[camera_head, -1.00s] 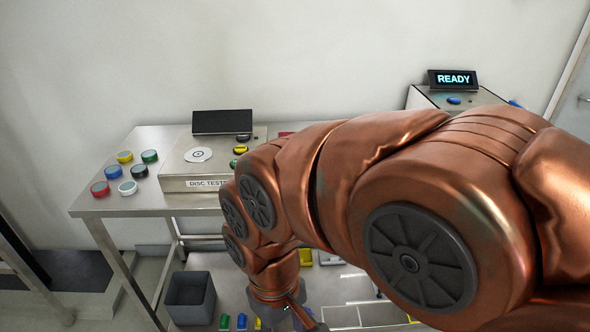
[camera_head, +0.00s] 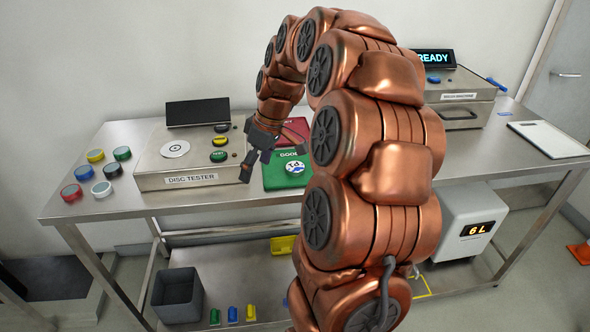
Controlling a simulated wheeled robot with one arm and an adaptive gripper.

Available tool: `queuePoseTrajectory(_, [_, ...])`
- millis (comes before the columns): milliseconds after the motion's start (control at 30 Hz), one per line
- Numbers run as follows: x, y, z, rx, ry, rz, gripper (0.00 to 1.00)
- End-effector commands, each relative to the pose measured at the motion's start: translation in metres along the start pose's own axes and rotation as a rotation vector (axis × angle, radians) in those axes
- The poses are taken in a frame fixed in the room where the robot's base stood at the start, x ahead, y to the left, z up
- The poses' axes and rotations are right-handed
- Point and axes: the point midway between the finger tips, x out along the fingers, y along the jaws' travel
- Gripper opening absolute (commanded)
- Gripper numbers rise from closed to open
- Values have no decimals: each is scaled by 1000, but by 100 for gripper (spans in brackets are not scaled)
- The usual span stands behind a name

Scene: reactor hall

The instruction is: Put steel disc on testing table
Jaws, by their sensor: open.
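My gripper (camera_head: 268,160) is open and seems empty. It hangs above the table, between the disc tester (camera_head: 160,178) and the green mat (camera_head: 276,182). A small round piece with a white and blue top (camera_head: 294,167) lies on the green mat, just right of my gripper. The grey box labelled DISC TESTER has a pale round plate (camera_head: 175,149) on top with nothing on it. It stands on the steel table (camera_head: 120,208). I cannot tell which disc is the steel one. Several round pieces with coloured rims, including a red one (camera_head: 71,192) and a white one (camera_head: 101,189), lie at the table's left.
A red mat (camera_head: 290,131) lies behind the green one. My arm hides the table's middle. A machine with a READY display (camera_head: 434,58) and a white board (camera_head: 549,139) are at the right. A grey bin (camera_head: 177,295) stands below the table.

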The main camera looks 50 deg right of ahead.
Motion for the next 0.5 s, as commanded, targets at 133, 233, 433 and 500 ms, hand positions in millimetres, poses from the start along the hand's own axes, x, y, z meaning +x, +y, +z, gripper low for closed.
queuePoseTrajectory(133, [-5, 76, 14, -14, 62, 43, 88])
queuePoseTrajectory(233, [-8, 116, 29, -26, 87, 72, 88])
queuePoseTrajectory(433, [-13, 162, 50, -41, 114, 114, 88])
queuePoseTrajectory(500, [-12, 167, 54, -45, 115, 118, 88])
